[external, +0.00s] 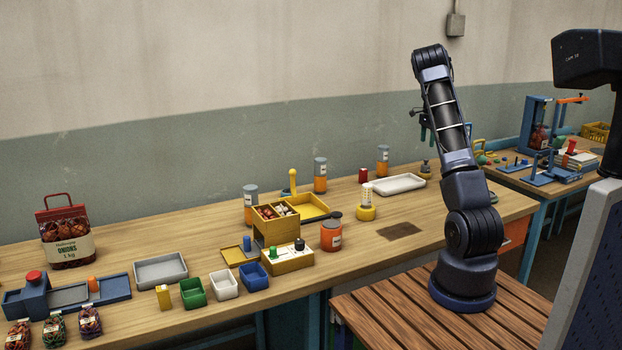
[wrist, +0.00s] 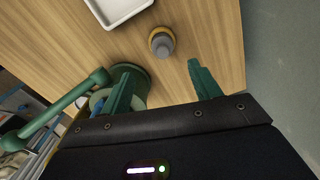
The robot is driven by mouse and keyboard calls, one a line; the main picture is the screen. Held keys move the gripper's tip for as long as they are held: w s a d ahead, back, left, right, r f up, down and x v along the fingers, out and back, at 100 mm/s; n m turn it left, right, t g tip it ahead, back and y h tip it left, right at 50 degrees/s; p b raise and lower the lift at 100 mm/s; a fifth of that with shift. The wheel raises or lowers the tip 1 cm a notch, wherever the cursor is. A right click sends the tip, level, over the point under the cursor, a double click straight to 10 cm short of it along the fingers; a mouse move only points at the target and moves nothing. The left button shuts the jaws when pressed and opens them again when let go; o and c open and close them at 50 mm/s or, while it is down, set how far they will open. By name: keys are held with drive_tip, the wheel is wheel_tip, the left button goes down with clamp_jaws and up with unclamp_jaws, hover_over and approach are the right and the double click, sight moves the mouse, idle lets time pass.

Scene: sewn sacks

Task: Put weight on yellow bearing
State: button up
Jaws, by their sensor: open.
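My gripper (wrist: 160,68) is open and empty, with its two green fingers spread apart; in the external view it (external: 425,138) hangs above the far right part of the bench.
A green lever device (wrist: 75,105) stands close to the left finger. Orange jars, yellow boxes (external: 276,231) and small bins crowd the bench middle.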

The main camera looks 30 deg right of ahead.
drive_tip(key=s+a+r+n+t, duration=0.1)
drive_tip(key=s+a+r+n, duration=0.2)
drive_tip(key=s+a+r, duration=0.45)
drive_tip(key=s+a+r+n+t+y, duration=0.1)
drive_tip(key=s+a+r+n, duration=0.35)
drive_tip(key=a, duration=0.65)
drive_tip(key=s+a+r+n+t, duration=0.1)
drive_tip(key=s+a+r+n, duration=0.2)
drive_tip(key=s+a+r, duration=0.5)
drive_tip(key=s+a+f+n, duration=0.2)
drive_tip(key=s+a+n, duration=0.3)
drive_tip(key=s+a, duration=0.4)
drive_tip(key=s+a+f+n+t+h, duration=0.1)
drive_tip(key=s+a+f+n, duration=0.2)
drive_tip(key=s+a, duration=0.6)
drive_tip(key=s+n, duration=0.2)
drive_tip(key=s, duration=0.3)
drive_tip(key=shift+s+a+t, duration=0.15)
drive_tip(key=shift+s+t, duration=0.05)
drive_tip(key=shift+t, duration=0.1)
